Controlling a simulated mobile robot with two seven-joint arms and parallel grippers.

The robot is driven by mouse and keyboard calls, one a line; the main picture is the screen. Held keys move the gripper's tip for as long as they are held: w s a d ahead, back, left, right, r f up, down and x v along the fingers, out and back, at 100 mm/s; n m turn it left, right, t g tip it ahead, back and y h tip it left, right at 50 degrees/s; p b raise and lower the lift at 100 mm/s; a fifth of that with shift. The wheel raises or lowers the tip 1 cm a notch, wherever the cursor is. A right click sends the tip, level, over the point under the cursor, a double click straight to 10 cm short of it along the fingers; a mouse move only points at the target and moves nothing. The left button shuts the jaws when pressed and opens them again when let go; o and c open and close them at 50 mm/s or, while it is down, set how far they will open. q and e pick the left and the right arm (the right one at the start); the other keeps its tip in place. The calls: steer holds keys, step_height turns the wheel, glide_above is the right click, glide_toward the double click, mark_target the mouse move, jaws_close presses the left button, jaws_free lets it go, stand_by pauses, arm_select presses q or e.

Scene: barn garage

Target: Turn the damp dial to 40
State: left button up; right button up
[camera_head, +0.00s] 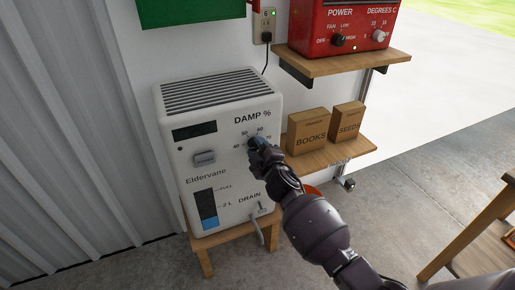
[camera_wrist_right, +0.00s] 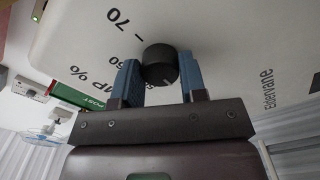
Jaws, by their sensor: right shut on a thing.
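The white dehumidifier (camera_head: 222,160) marked Eldervane stands on a small wooden stool, its "DAMP %" scale at the upper right of its front. The black damp dial (camera_wrist_right: 160,62) sits between the blue fingers of my right gripper (camera_wrist_right: 159,80) in the right wrist view. My right gripper (camera_head: 257,143) is shut on the dial and covers most of it in the head view. The 40 shows left of the dial, 50 and 60 above, 70 to the right. I cannot read which number the dial points to. My left gripper is not in view.
A red heater (camera_head: 345,25) with its own knobs sits on an upper shelf. Boxes marked BOOKS (camera_head: 308,132) and SEEDS (camera_head: 347,119) stand on a lower shelf beside the dehumidifier. A drain lever (camera_head: 262,208) is below the dial. A wooden table (camera_head: 485,235) is at the right.

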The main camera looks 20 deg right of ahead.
steer(key=o, duration=0.9)
steer(key=shift+s, duration=0.15)
steer(key=shift+s, duration=0.25)
arm_select(q)
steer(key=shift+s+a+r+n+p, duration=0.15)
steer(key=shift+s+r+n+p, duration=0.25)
steer(key=shift+p, duration=0.75)
arm_select(e)
steer(key=s, duration=1)
steer(key=shift+d, duration=0.2)
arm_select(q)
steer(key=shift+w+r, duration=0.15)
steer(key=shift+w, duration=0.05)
